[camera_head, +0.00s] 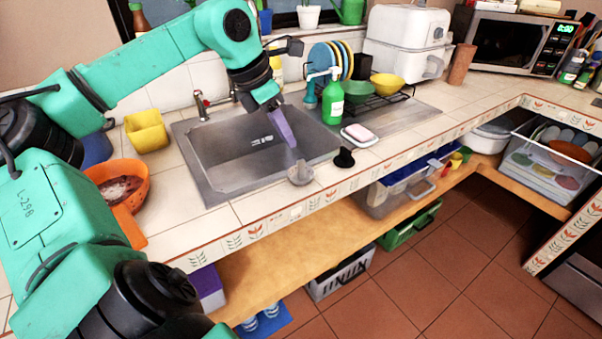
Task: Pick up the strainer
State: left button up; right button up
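A small grey round piece with a raised middle, which looks like the strainer (300,174), sits on the tiled counter at the front edge of the steel sink (215,190). My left gripper (291,143) reaches down from above the sink. Its purple finger points at the strainer, with the tip just above and slightly behind it, apparently apart from it. The fingers overlap in this view, so their opening cannot be made out. Nothing is seen held. My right gripper is not in view.
A dish rack (385,100) is behind. An orange bowl (137,198) and yellow container (146,131) are left of the sink.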

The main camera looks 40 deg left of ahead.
aim_at(300, 160)
pick_arm(q)
jog(key=x, duration=0.4)
jog(key=shift+w+a+f+p, duration=0.1)
jog(key=shift+w+p, duration=0.05)
jog(key=shift+p, duration=0.15)
jog(key=p+x, duration=0.1)
jog(key=x, duration=0.4)
jog(key=shift+f+p, duration=0.1)
jog(key=shift+p, duration=0.2)
jog(key=shift+w+f, duration=0.2)
jog(key=shift+f, duration=0.3)
grip_shut()
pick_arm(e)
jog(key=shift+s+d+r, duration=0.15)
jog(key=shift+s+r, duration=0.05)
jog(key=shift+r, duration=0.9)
